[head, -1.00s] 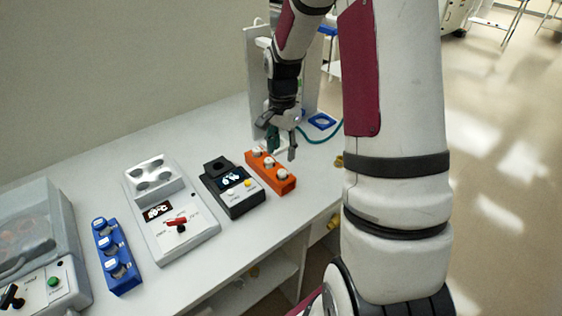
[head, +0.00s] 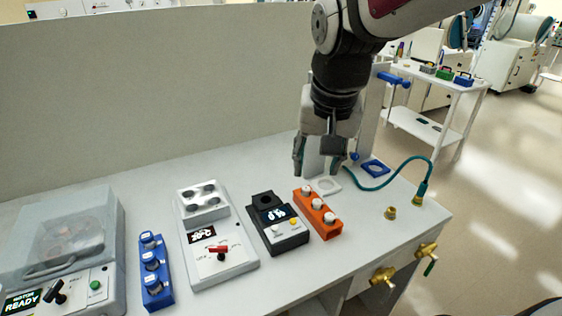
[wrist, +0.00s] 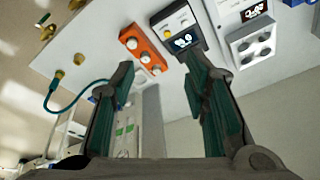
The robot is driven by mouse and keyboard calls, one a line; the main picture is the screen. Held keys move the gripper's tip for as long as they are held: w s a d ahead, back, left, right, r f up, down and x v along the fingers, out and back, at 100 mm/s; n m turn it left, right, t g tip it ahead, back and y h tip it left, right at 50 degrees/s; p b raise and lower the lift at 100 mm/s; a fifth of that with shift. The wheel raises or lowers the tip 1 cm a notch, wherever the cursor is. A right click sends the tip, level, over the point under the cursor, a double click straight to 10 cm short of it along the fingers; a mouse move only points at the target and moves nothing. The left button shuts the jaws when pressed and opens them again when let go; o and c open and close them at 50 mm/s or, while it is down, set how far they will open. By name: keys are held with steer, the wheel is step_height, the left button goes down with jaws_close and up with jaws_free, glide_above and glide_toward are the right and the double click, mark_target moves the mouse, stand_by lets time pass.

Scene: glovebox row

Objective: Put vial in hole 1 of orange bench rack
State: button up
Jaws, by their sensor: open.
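The orange bench rack (head: 324,223) stands on the bench, with three white round tops in a row on it. It also shows in the wrist view (wrist: 139,41). I cannot tell which of these tops are vial caps, nor which hole is hole 1. My gripper (head: 318,168) is open and points down above the bench, behind the rack's far end in the head view. In the wrist view its two fingers (wrist: 161,82) are spread with nothing between them, and the rack lies beyond the fingertips. No loose vial is seen.
A black device with a display (head: 290,240) stands just left of the rack. Further left are a grey-white device with a red knob (head: 228,262), a blue rack (head: 158,287) and a lidded machine (head: 110,240). A green hose (head: 395,172) and brass fittings (head: 390,213) lie right.

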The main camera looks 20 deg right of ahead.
steer(key=s+a+r+n+t, duration=0.1)
steer(key=s+a+n, duration=0.1)
steer(key=s, duration=0.3)
steer(key=s+a+r+n+t+y, duration=0.1)
steer(key=s+a+n, duration=0.2)
steer(key=s+n, duration=0.1)
steer(key=shift+s+a+r, duration=0.25)
steer(key=shift+s+r, duration=0.15)
steer(key=shift+s, duration=0.05)
